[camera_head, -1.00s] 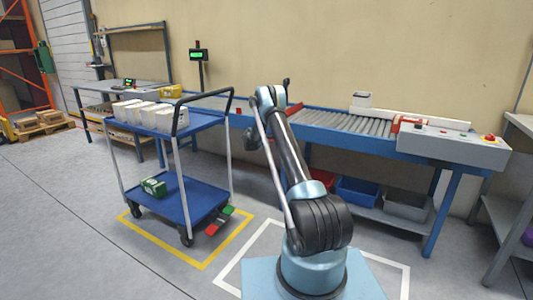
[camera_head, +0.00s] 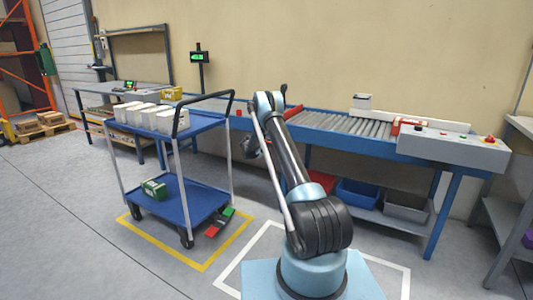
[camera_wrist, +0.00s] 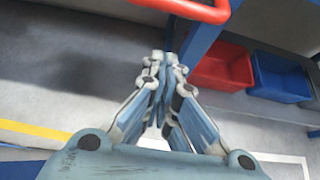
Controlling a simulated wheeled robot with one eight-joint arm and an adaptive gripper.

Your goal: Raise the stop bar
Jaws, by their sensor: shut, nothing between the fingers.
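The stop bar appears to be the red bar (camera_head: 293,111) at the left end of the roller conveyor, partly hidden behind my arm. In the wrist view a red rounded bar (camera_wrist: 188,8) crosses the top edge, beyond my fingertips, beside a blue frame post. My gripper (camera_wrist: 164,62) is shut and empty, its fingertips together below that bar with a visible gap in the picture. In the head view my gripper is mostly hidden behind my arm.
The roller conveyor (camera_head: 340,123) runs along the wall, with a control box (camera_head: 453,147) at its right end. A blue cart (camera_head: 185,200) with white boxes stands left of my arm. Red (camera_wrist: 222,68) and blue (camera_wrist: 279,79) bins sit under the conveyor.

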